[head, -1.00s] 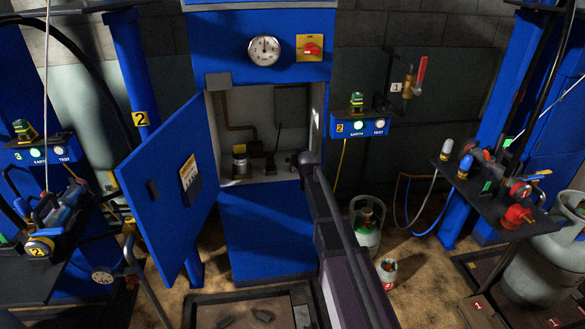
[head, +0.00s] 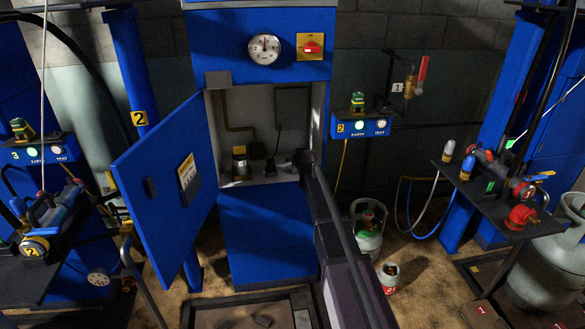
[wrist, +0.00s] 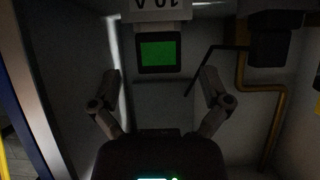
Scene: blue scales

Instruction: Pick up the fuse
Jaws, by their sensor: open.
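The wrist view shows a block with a white label reading 10 A upside down, which looks like the fuse (wrist: 157,10). A dark frame with a green square (wrist: 157,52) sits directly below it in the picture. My gripper (wrist: 160,88) is open, with one finger on each side of the picture and nothing between the fingertips. The block lies beyond the fingertips, apart from them. In the head view my gripper (head: 298,160) is at the right side of the open blue cabinet (head: 268,235). I cannot make out the fuse clearly there.
The cabinet door (head: 165,190) stands open to the left. Inside are a small jar-like object (head: 239,163), a black box (head: 256,150) and a pipe (head: 228,115); the pipe also shows in the wrist view (wrist: 270,125). Gas bottles (head: 369,235) stand on the floor at right.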

